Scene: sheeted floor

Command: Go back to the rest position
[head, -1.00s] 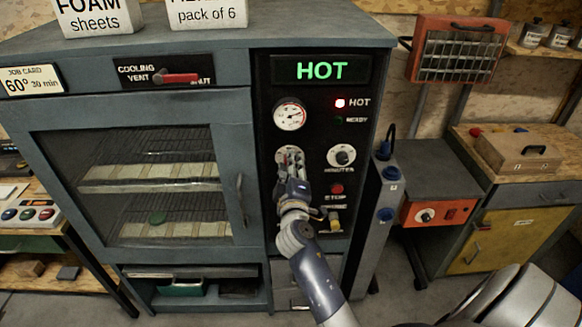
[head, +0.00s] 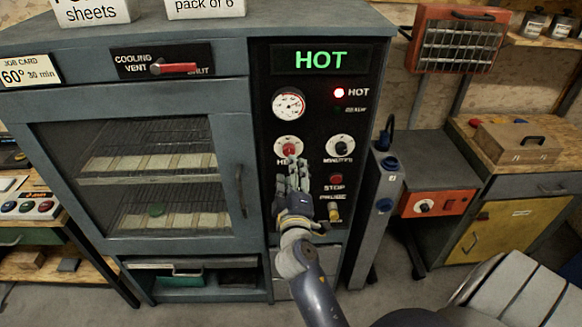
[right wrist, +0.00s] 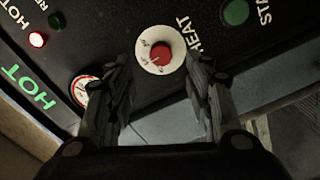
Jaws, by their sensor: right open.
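My right gripper (head: 293,172) is in front of the oven's black control panel (head: 262,110), just below the red HEAT knob (head: 289,149). In the right wrist view the two fingers of my right gripper (right wrist: 162,72) are spread, with nothing between them. The red HEAT knob (right wrist: 160,53) on its white dial lies beyond the fingertips, apart from them. The lit HOT display (head: 321,60) and red HOT lamp (head: 339,92) show above. My left gripper is in neither view.
The oven door (head: 238,130) is closed, with trays behind its glass. A grey post (head: 378,200) stands close to the right of the panel. A workbench with a cardboard box (head: 517,143) is further right. Grey floor (head: 385,300) shows in front.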

